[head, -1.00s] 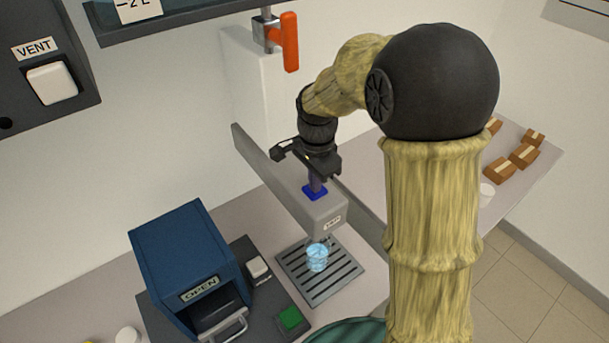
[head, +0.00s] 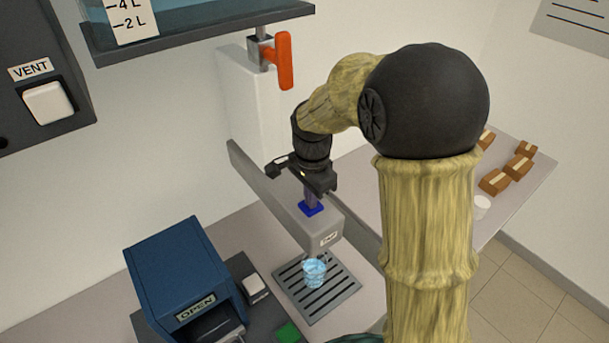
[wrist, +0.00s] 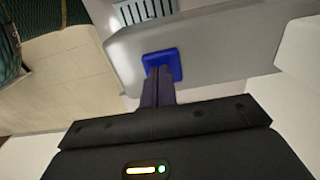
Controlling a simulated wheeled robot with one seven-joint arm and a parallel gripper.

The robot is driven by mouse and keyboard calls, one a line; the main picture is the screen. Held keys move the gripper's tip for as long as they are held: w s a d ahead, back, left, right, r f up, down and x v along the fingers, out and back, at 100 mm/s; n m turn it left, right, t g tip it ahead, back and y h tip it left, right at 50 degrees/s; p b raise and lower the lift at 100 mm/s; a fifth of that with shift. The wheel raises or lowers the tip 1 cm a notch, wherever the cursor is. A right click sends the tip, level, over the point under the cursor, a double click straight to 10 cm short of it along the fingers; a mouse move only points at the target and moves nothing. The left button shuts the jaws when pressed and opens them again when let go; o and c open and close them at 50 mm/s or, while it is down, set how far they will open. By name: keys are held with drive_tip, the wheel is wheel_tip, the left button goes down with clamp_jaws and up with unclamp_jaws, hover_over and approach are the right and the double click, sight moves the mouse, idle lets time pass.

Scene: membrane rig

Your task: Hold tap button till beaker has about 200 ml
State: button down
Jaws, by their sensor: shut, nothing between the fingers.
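The blue tap button (head: 311,209) sits on top of the grey tap housing (head: 318,232), which has a small label on its front end. My gripper (head: 311,202) is shut and empty, pointing down with its fingertips at the button. In the wrist view the closed fingertips (wrist: 158,72) overlap the near part of the blue button (wrist: 172,60) and seem to touch it; how far it is pressed I cannot tell. The beaker (head: 314,273) stands under the tap's end on the slotted drip tray (head: 342,296). It looks light blue; its level is too small to read.
An orange-red valve handle (head: 285,60) hangs under the tank (head: 185,18) at the top. A blue box marked OPEN (head: 180,265) stands left of the drip tray. A white VENT button (head: 48,103) is on the left panel. Several brown blocks (head: 495,181) lie at right.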

wheel_tip(320, 180, up, 4)
drive_tip(key=p, duration=0.3)
drive_tip(key=shift+s, duration=0.15)
drive_tip(key=shift+r, duration=0.35)
wheel_tip(320, 180, up, 9)
drive_tip(key=b, duration=0.3)
drive_tip(key=s+d+f+n+b, duration=0.1)
drive_tip(key=f, duration=0.2)
drive_tip(key=s+d+f+n+b, duration=0.1)
drive_tip(key=d+f+n, duration=0.1)
drive_tip(key=f, duration=0.2)
drive_tip(key=s+d+f+n+t+b, duration=0.1)
drive_tip(key=d+f, duration=0.1)
drive_tip(key=f, duration=0.1)
drive_tip(key=shift+d+f, duration=0.2)
drive_tip(key=shift+d, duration=0.05)
drive_tip(key=s+d+f+n+b, duration=0.1)
drive_tip(key=s+d+f+n, duration=0.1)
drive_tip(key=s+f+n, duration=0.1)
drive_tip(key=s+d+f+n+t+b, duration=0.1)
drive_tip(key=s+d+f+n+b, duration=0.1)
drive_tip(key=s+f, duration=0.4)
wheel_tip(320, 180, down, 3)
drive_tip(key=shift+d+r+n+t, duration=0.2)
drive_tip(key=shift+d+n+t, duration=0.1)
drive_tip(key=shift+d+n, duration=0.65)
drive_tip(key=shift+s+a, duration=0.1)
drive_tip(key=shift+a, duration=0.05)
